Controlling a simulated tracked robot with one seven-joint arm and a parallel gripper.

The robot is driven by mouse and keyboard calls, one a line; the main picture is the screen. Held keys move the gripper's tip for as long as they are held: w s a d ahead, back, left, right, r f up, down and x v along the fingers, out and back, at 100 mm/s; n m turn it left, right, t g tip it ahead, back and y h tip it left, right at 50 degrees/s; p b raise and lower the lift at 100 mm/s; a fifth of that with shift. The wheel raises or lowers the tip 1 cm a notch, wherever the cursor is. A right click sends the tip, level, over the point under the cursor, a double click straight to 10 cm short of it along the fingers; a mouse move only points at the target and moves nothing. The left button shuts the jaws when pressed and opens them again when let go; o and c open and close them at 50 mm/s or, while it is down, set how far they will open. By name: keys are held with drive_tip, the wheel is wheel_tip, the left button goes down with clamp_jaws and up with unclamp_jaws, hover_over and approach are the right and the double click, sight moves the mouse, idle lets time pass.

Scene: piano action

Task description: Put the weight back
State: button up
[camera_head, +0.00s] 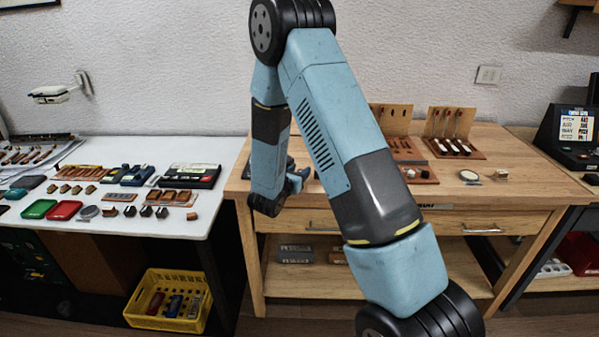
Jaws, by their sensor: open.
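My gripper (299,180) is at the end of my blue arm, over the left part of the wooden workbench (350,198), partly hidden by the arm's links. Its fingers are small here, and nothing can be made out between them. I cannot tell for sure which thing is the weight. Several small dark blocks (146,211) stand in a row near the front of the white table (115,229) at the left.
Wooden stands with upright parts (455,147) stand at the bench's back. The white table holds a green tray (39,208), a red tray (64,210) and dark cases (190,176). A yellow crate (140,305) is on the floor. The bench's right front is clear.

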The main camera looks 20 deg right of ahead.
drive_tip(key=shift+s+f, duration=0.2)
drive_tip(key=shift+f, duration=0.15)
drive_tip(key=r+v, duration=0.1)
drive_tip(key=v, duration=1)
drive_tip(key=s+d+r+m+g, duration=1.1)
drive_tip(key=s+d+r+m, duration=0.2)
drive_tip(key=s+r+m, duration=0.15)
drive_tip(key=s+a+r+m+t+y, duration=0.4)
drive_tip(key=s+r+m+y, duration=0.6)
drive_tip(key=s+m, duration=0.3)
drive_tip(key=shift+s+a+r+y, duration=0.3)
drive_tip(key=shift+s+a+r, duration=0.15)
drive_tip(key=shift+a+r, duration=0.25)
drive_tip(key=shift+d, duration=0.1)
drive_tip(key=shift+c, duration=0.5)
